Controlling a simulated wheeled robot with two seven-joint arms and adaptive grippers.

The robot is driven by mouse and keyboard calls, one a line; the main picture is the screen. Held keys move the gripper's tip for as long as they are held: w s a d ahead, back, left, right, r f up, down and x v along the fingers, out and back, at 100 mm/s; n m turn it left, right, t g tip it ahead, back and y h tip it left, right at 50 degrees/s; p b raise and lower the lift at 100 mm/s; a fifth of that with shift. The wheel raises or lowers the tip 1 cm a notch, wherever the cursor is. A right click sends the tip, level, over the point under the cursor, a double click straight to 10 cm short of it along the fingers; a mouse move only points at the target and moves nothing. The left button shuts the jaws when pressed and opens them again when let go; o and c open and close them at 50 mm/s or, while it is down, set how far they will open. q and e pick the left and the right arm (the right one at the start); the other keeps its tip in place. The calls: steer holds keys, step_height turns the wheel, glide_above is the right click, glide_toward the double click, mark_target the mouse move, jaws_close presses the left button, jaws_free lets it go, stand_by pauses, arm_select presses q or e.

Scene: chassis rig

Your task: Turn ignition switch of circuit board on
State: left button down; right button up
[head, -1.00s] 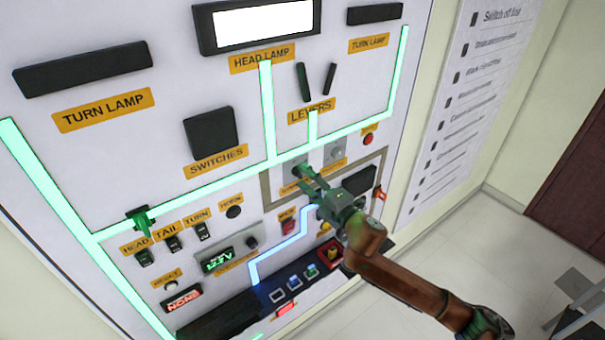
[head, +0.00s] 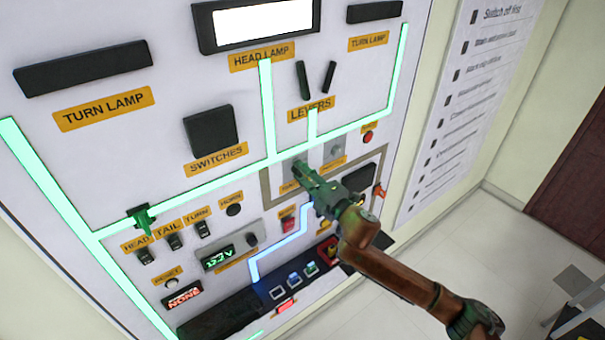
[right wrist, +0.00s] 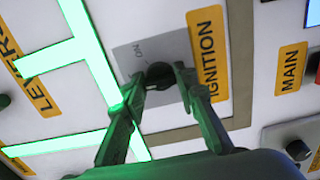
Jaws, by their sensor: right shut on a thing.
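The ignition switch (right wrist: 158,72) is a small dark round knob on a grey plate, beside the orange IGNITION label (right wrist: 207,54) and a faint ON mark in the right wrist view. My right gripper (head: 300,170) reaches the board from the lower right in the head view. In the right wrist view its two green fingers (right wrist: 161,84) are closed on the knob, one on each side. In the head view the gripper covers most of the knob. The circuit board (head: 60,205) is a white upright panel. My left gripper is not seen.
Small switches, a lit display (head: 217,257) and a row of buttons (head: 294,279) lie below. A checklist sheet (head: 478,95) hangs on the right wall.

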steer(key=shift+c, duration=0.7)
steer(key=shift+m, duration=0.3)
steer(key=m+p, duration=0.6)
steer(key=m, duration=0.5)
steer(key=shift+m, duration=0.3)
steer(key=o, duration=1.1)
